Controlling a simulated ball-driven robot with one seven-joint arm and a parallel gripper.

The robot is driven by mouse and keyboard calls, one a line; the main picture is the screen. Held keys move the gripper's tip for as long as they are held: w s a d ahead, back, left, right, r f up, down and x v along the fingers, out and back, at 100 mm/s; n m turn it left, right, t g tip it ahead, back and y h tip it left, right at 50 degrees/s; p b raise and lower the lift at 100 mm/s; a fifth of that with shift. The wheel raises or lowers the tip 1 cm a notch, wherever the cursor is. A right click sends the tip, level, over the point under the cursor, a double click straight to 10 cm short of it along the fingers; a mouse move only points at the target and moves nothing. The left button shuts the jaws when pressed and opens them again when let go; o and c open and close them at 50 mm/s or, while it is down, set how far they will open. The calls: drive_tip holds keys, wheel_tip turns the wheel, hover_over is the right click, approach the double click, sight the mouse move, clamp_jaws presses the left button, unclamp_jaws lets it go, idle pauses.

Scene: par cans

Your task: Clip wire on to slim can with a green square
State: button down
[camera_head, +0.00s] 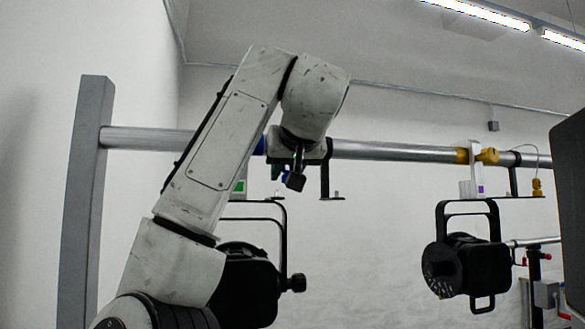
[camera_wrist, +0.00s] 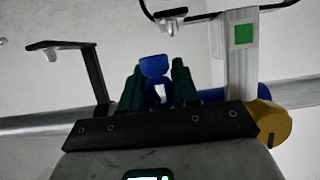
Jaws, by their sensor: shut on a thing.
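My gripper (camera_wrist: 157,88) has dark green fingers shut on a blue clip (camera_wrist: 155,68), presumably the wire's end; no wire can be made out. In the head view my gripper (camera_head: 288,168) is just below the bar, right of the green square (camera_head: 239,186). That square is on a pale clamp, which also shows in the wrist view (camera_wrist: 241,65), right of my fingers and apart from them. The black can (camera_head: 250,285) hangs below it, largely hidden behind my arm. A black bracket arm (camera_head: 270,201) joins them.
A metal bar (camera_head: 385,150) runs across from a grey post (camera_head: 86,200). A black hook bracket (camera_head: 325,175) hangs right beside my gripper. A second can (camera_head: 470,268) hangs at right under a clamp with a purple square (camera_head: 480,188). A yellow clip (camera_head: 537,187) hangs there.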

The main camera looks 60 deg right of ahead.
drive_tip(key=shift+w+a+p, duration=0.15)
drive_tip(key=shift+w, duration=0.4)
drive_tip(key=shift+w+a+p, duration=0.15)
drive_tip(key=shift+w, duration=0.35)
drive_tip(key=shift+f+b, duration=0.6)
drive_tip(key=shift+f, duration=0.7)
idle(2.0)
drive_tip(key=c, duration=0.8)
unclamp_jaws()
drive_tip(key=shift+o, duration=0.2)
drive_tip(key=b+v, duration=0.2)
drive_tip(key=v, duration=0.8)
drive_tip(key=shift+s+a, duration=0.3)
